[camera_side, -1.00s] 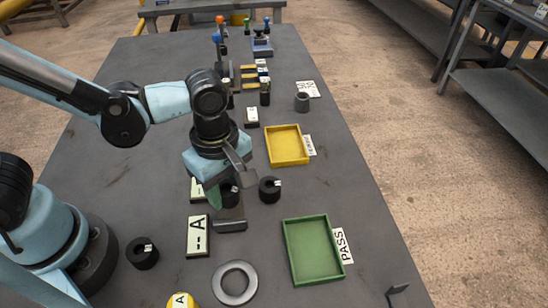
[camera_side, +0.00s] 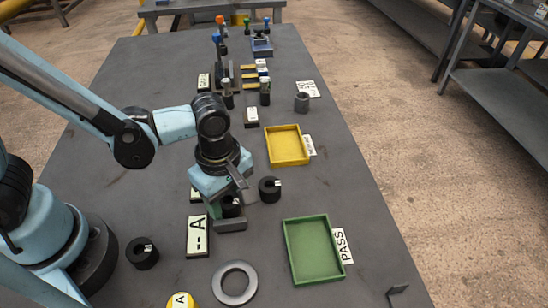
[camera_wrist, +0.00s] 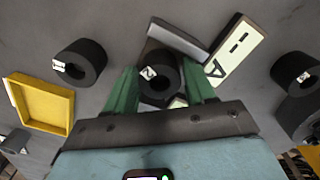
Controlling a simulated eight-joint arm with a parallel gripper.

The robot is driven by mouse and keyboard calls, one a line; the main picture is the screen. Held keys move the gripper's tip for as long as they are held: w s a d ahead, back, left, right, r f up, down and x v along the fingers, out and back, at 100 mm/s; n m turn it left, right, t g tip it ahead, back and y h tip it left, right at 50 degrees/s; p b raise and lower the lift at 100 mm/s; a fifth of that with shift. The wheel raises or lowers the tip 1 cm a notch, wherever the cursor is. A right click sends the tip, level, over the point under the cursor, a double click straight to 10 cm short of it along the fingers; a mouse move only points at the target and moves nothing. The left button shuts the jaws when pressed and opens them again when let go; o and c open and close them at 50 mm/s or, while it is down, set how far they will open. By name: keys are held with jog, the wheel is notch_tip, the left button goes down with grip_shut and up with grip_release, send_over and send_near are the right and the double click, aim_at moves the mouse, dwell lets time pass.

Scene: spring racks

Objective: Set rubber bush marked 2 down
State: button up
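The rubber bush marked 2 (camera_wrist: 158,75) is a short black ring with a white tag. It sits between the green fingers of my gripper (camera_wrist: 160,84) in the wrist view, with a finger against each side. In the side view the bush (camera_side: 231,207) is low beneath my gripper (camera_side: 222,206), just behind a grey block (camera_side: 229,225). The block also shows beyond the bush in the wrist view (camera_wrist: 180,42). Whether the bush's underside touches a surface is hidden.
A black bush (camera_side: 270,189) stands close to the right of my gripper. Another bush (camera_side: 142,253) is at left. A card lettered A (camera_side: 197,236) lies left of the block. A green tray (camera_side: 287,248), yellow tray (camera_side: 268,148) and grey ring (camera_side: 234,283) are nearby.

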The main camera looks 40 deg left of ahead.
aim_at(228, 203)
notch_tip(228, 203, up, 12)
jog(key=w+a+m+t, duration=0.4)
jog(key=a+m+t, duration=0.3)
jog(key=a+m, duration=0.8)
jog(key=shift+r+m, duration=0.45)
jog(key=shift+m, duration=0.25)
